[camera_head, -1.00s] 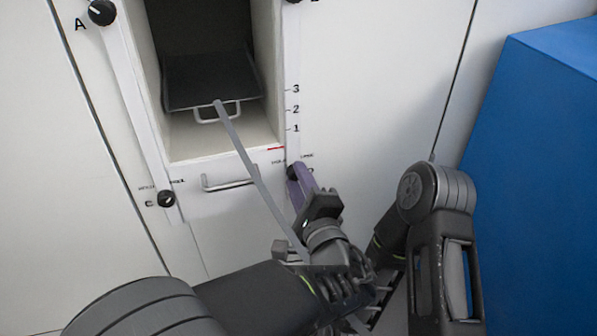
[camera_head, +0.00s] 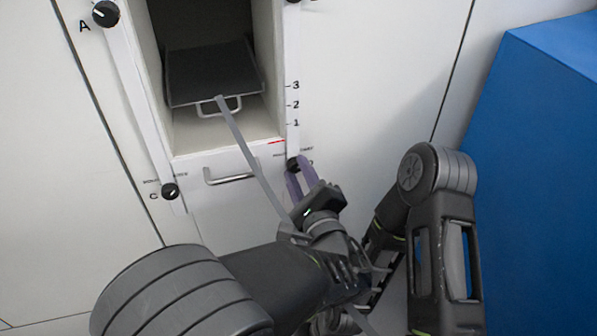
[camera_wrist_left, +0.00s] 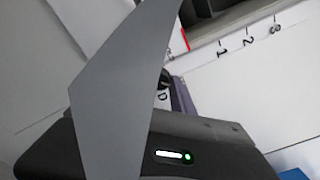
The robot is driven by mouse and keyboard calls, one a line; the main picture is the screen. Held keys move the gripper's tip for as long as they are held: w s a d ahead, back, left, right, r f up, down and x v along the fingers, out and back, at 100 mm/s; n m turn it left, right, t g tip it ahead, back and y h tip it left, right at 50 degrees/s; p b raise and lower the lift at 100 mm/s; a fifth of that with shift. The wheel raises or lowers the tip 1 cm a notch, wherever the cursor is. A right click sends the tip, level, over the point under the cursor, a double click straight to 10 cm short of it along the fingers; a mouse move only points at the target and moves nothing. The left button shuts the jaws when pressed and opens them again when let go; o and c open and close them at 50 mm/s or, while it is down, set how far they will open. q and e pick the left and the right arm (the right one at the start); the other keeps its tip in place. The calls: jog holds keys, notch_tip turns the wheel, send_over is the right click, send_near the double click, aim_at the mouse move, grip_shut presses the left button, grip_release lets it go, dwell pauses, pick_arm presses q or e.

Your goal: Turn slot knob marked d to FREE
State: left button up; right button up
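The knob marked D (camera_head: 293,164) is a black round knob below the right side of the open bay, with its letter partly hidden. Lettering beside it is too small to read. My left gripper (camera_head: 299,176) is at this knob, its two purple fingers spread with a gap between them. The tips are close to the knob; I cannot tell whether they touch it. In the left wrist view the knob (camera_wrist_left: 164,78) is mostly hidden behind a grey strip, with the letter D beside it. My right arm shows at the right, but its gripper does not.
A grey strip (camera_head: 250,155) runs from the dark tray (camera_head: 210,75) in the bay down to my left wrist. Knob A (camera_head: 105,13), knob C (camera_head: 170,191) and a drawer handle (camera_head: 230,176) are to the left. A blue block (camera_head: 540,180) stands at the right.

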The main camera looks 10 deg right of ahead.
pick_arm(q)
jog(key=o, duration=0.5)
jog(key=shift+c, duration=0.2)
jog(key=shift+s, duration=0.15)
jog(key=s+p, duration=0.1)
jog(key=s, duration=0.6)
jog(key=shift+s+d+p, duration=0.25)
jog(key=shift+p, duration=0.15)
